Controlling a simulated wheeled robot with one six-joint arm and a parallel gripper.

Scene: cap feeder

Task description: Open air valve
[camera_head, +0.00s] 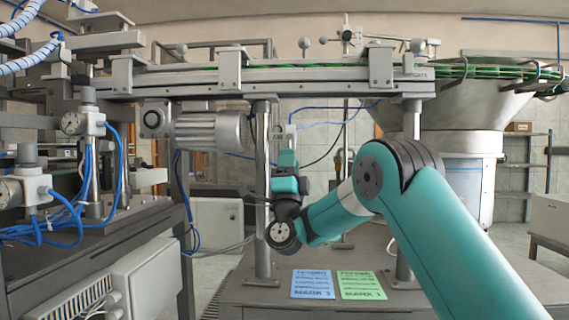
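My teal arm reaches in from the lower right, and its wrist bends upward in front of the feeder stand. My gripper (288,133) is at the top of the wrist, below the conveyor rail. Air units with round gauges stand at the left, one upper (73,122) and one lower (14,191).
The conveyor rail (270,82) crosses above my gripper on metal posts (262,190). A motor (210,131) hangs left of it. A blue card (313,284) and a green card (361,285) lie on the base plate. The feeder bowl (455,110) stands at the right.

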